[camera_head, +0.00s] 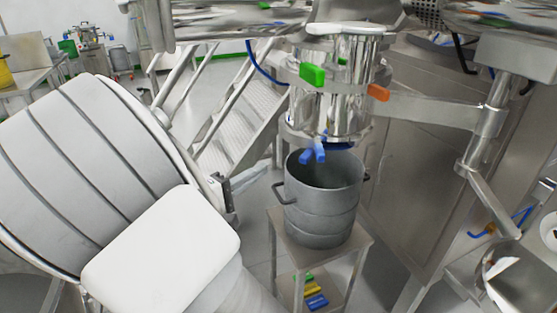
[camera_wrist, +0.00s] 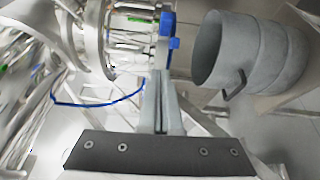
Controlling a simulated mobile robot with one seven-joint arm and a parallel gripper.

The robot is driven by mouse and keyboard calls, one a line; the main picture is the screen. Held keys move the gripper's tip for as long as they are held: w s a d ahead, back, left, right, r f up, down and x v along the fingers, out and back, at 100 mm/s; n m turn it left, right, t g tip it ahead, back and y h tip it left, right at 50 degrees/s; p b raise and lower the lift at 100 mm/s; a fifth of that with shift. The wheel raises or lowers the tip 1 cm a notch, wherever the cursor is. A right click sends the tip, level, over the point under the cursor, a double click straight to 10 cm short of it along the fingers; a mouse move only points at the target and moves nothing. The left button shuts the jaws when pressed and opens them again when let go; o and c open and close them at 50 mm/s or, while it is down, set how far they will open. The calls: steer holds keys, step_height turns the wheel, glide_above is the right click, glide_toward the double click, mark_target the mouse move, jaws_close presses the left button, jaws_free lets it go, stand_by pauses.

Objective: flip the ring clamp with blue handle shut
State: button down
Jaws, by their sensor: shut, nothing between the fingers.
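The ring clamp (camera_head: 296,133) circles the bottom of a shiny steel cylinder in the head view. Its blue handle (camera_head: 319,152) sticks out at the front, with a second blue piece beside it, just above the drum's mouth. In the wrist view the blue handle (camera_wrist: 168,22) shows at top centre, at the end of the cylinder. My gripper (camera_wrist: 161,78) is shut and empty, its fingers pointing toward the handle. The tips look close to the blue parts; I cannot tell whether they touch. The gripper is not visible in the head view, where my white arm fills the left.
An open grey drum (camera_head: 322,208) with side handles stands on a steel stand (camera_head: 358,244) under the cylinder. It shows at right in the wrist view (camera_wrist: 285,60). Green (camera_head: 312,75) and orange (camera_head: 378,92) handles sit higher on the cylinder. Metal stairs (camera_head: 222,100) stand behind.

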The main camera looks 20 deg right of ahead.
steer(key=b, duration=0.1)
glide_toward(315, 149)
steer(key=w, duration=0.4)
steer(key=shift+m, duration=0.4)
steer(key=d, duration=0.4)
steer(key=shift+s+d, duration=0.25)
steer(key=shift+s, duration=0.05)
steer(key=shift+s+d, duration=0.15)
steer(key=shift+d, duration=0.3)
steer(key=shift+d, duration=0.1)
